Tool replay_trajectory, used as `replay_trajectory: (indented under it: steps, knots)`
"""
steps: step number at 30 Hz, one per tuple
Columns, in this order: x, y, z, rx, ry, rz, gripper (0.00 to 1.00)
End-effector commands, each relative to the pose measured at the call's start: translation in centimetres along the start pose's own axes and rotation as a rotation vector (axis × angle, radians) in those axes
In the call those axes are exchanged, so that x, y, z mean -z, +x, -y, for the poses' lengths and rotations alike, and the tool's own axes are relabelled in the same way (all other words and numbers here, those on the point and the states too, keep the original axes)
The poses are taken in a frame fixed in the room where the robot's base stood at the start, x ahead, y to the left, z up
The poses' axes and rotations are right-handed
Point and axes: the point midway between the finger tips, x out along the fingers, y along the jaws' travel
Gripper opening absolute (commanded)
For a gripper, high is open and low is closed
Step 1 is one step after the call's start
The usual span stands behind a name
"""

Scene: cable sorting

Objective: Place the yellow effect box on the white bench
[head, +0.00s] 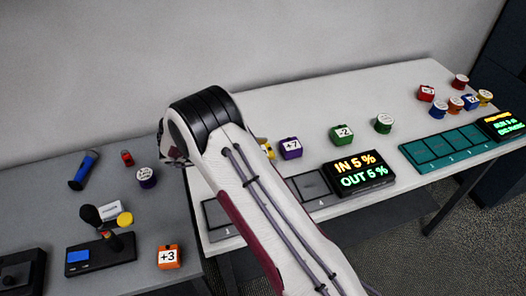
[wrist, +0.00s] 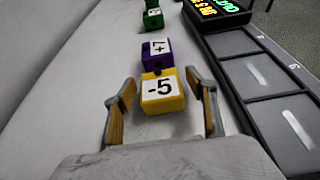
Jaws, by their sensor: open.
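The yellow effect box (wrist: 162,104), marked -5, sits on the white bench (wrist: 65,107) in the wrist view. My gripper (wrist: 163,100) is open, with one finger on each side of the box and a visible gap to each. In the head view only a small part of the yellow box (head: 267,149) shows, as my arm hides the rest and also my gripper. The white bench (head: 300,102) runs across the right of the head view.
A purple box (head: 290,148) marked +7 stands just behind the yellow one, then a green box (head: 342,134). A dark slotted tray with a lit display (head: 358,174) lies along the front edge. An orange box (head: 168,257) is on the grey table (head: 50,205).

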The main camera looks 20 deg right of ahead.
Motion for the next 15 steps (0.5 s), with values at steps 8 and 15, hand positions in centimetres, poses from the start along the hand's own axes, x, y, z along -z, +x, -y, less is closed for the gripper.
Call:
replay_trajectory:
  steps: [8,15]
  knots:
    - [-0.3,-0.2,0.0,-0.001,0.000,0.000,0.57]
    - [-0.2,-2.4,0.0,-0.002,0.001,0.000,0.57]
